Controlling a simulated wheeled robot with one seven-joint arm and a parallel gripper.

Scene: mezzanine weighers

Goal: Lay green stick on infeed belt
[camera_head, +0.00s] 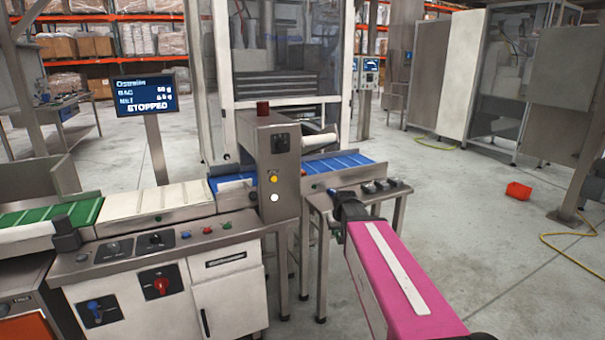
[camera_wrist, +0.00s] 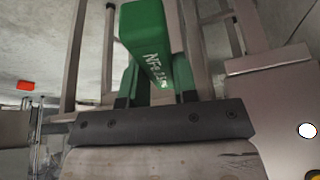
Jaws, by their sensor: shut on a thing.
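The green stick (camera_wrist: 148,40), a block with white lettering starting "NFe", is held between the two green fingers of my gripper (camera_wrist: 157,78) in the wrist view. It points away from the wrist, and I see no surface touching it. In the head view my gripper (camera_head: 348,207) is a dark shape at the end of my pink arm, by the small steel side table; I cannot make out the stick there. A green belt (camera_head: 50,217) runs in from the left, then a white belt (camera_head: 160,202), then a blue belt (camera_head: 340,162) beyond the steel detector head. Which one is the infeed is not labelled.
The detector head (camera_head: 270,165) stands over the line. The side table (camera_head: 360,198) carries several small dark items. A screen (camera_head: 145,95) reads STOPPED. A red bin (camera_head: 518,191) lies on open floor at right. A control cabinet (camera_head: 160,300) fronts the belts.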

